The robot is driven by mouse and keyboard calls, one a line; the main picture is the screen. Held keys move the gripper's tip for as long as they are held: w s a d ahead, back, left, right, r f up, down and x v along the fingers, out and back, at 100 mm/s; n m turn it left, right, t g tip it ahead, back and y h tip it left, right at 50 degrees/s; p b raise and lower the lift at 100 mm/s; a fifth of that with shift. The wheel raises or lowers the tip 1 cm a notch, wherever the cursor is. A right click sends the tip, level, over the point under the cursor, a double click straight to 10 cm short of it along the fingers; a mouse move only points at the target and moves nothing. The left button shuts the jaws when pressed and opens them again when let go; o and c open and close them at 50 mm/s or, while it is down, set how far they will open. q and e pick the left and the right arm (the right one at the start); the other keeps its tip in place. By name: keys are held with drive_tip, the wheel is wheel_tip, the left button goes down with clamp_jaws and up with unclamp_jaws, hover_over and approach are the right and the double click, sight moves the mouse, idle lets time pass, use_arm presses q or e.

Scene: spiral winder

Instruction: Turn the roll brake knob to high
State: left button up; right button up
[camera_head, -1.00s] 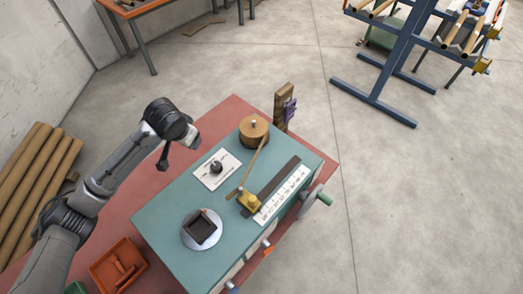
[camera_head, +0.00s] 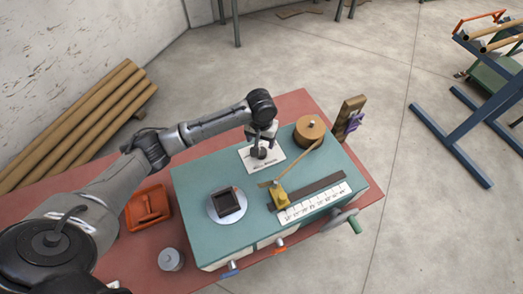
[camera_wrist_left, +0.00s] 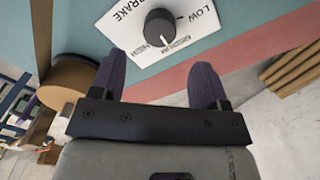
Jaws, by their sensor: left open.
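The roll brake knob (camera_wrist_left: 159,27) is round and black, on a white label plate (camera_wrist_left: 190,30) with the words BRAKE and LOW readable. A pale mark on the knob points toward the bottom of the wrist view, not straight at LOW. In the head view the plate (camera_head: 275,167) lies on the teal machine top, and the knob is partly covered by my left gripper (camera_head: 262,140). In the left wrist view, my left gripper (camera_wrist_left: 158,78) is open and empty. Its two dark fingers are apart, and the knob appears beyond and between them, with no contact visible.
A wooden spool (camera_head: 309,130) and an upright wooden block (camera_head: 350,115) stand near the knob plate. A yellow guide (camera_head: 280,197), a ruler (camera_head: 312,203) and a square-holed disc (camera_head: 227,205) are on the teal top (camera_head: 195,180). An orange tray (camera_head: 148,208) sits at left.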

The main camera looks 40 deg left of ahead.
sight(261, 151)
use_arm(q)
wheel_tip(261, 151, down, 6)
drive_tip(key=shift+f, duration=0.9)
drive_tip(key=shift+c, duration=0.3)
